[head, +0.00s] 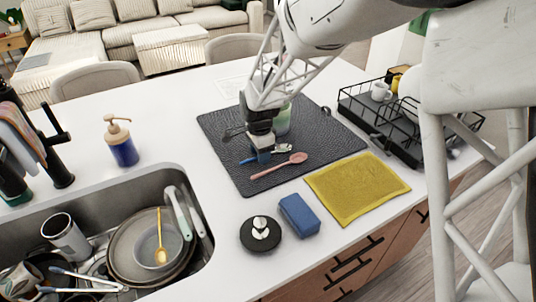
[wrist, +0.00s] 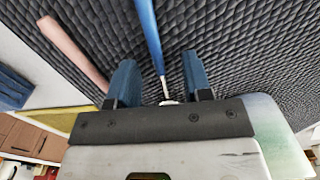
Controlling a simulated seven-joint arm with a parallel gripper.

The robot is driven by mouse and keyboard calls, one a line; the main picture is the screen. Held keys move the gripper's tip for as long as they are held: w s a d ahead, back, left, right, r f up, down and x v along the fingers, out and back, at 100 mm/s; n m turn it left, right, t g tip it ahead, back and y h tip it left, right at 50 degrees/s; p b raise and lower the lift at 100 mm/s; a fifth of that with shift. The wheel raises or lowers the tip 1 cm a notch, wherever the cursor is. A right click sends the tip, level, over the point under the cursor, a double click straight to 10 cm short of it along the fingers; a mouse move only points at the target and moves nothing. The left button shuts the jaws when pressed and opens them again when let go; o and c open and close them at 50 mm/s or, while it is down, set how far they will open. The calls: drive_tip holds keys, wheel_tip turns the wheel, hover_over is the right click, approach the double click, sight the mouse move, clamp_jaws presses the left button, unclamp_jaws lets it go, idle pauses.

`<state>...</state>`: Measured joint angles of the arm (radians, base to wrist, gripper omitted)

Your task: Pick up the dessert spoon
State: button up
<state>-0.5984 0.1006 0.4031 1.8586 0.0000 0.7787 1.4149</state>
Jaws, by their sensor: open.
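A blue-handled spoon with a metal end (head: 284,148) lies on the dark ribbed mat (head: 222,130). In the wrist view its blue handle (wrist: 150,35) runs between my gripper's fingers, with a gap on both sides. A pink spoon (head: 280,166) lies on the mat just in front of it; its pink handle (wrist: 72,48) shows at left in the wrist view. I cannot tell which is the dessert spoon. My gripper (head: 262,156) is open, low over the mat at the blue-handled spoon (wrist: 163,80). My gripper partly hides this spoon in the head view.
A pale green cup (head: 283,122) stands close behind my gripper. A yellow cloth (head: 355,187), a blue sponge (head: 299,214) and a black round item (head: 260,234) lie in front. A black dish rack (head: 410,150) stands right; a full sink (head: 205,262) is left.

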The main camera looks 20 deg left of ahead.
idle(0.4)
clamp_jaws()
idle(0.4)
drive_tip(key=shift+r, duration=0.7)
wheel_tip(320, 180, up, 2)
drive_tip(key=shift+r, duration=0.1)
drive_tip(key=s+d, duration=0.3)
drive_tip(key=s, duration=0.1)
drive_tip(key=s+d+r, duration=0.1)
drive_tip(key=s+d, duration=0.2)
drive_tip(key=s, duration=0.2)
drive_tip(key=s+d, duration=0.2)
drive_tip(key=s, duration=0.2)
drive_tip(key=shift+s+d+r, duration=0.15)
drive_tip(key=shift+d+r, duration=0.05)
drive_tip(key=shift+d, duration=0.2)
